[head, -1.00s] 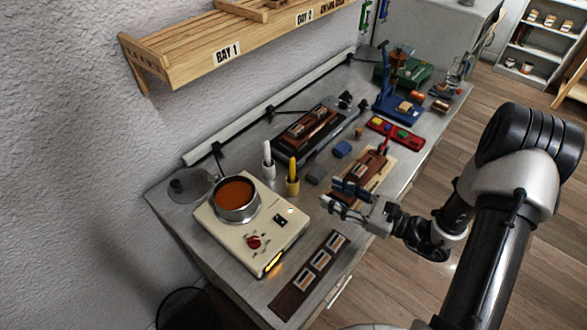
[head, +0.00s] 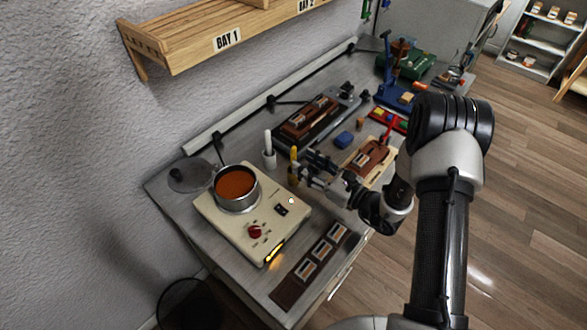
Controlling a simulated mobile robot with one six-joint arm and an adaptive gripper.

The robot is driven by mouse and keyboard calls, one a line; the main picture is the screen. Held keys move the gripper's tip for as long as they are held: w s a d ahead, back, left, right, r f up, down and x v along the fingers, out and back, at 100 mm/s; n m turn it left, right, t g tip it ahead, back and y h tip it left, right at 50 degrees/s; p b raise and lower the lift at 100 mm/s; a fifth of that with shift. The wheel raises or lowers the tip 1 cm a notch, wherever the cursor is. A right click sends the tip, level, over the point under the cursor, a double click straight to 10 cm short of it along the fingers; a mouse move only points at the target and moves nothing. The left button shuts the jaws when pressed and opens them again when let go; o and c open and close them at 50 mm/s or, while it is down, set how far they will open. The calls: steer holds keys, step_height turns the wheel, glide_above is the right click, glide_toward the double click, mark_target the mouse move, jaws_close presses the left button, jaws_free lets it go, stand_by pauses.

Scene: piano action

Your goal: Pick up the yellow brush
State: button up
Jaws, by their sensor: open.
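The yellow brush (head: 294,153) stands upright in a yellow-brown holder (head: 293,178) on the workbench, just right of a white brush (head: 268,140) in a pale holder (head: 269,160). My gripper (head: 304,164) is open, its fingers at the right side of the yellow brush and its holder. The fingers partly overlap the holder in the picture. I cannot tell whether they touch the brush or reach around it.
A cream heater (head: 224,213) with a pot of brown liquid (head: 237,188) stands left of my gripper. A dark strip (head: 292,290) lies at the front edge.

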mark_target(295, 157)
steer(key=b+x, duration=0.1)
steer(key=x, duration=0.4)
steer(key=shift+a, duration=0.15)
steer(key=shift+s, duration=0.1)
steer(key=c, duration=0.9)
steer(key=shift+r, duration=0.1)
step_height(295, 157, up, 20)
steer(key=p, duration=0.5)
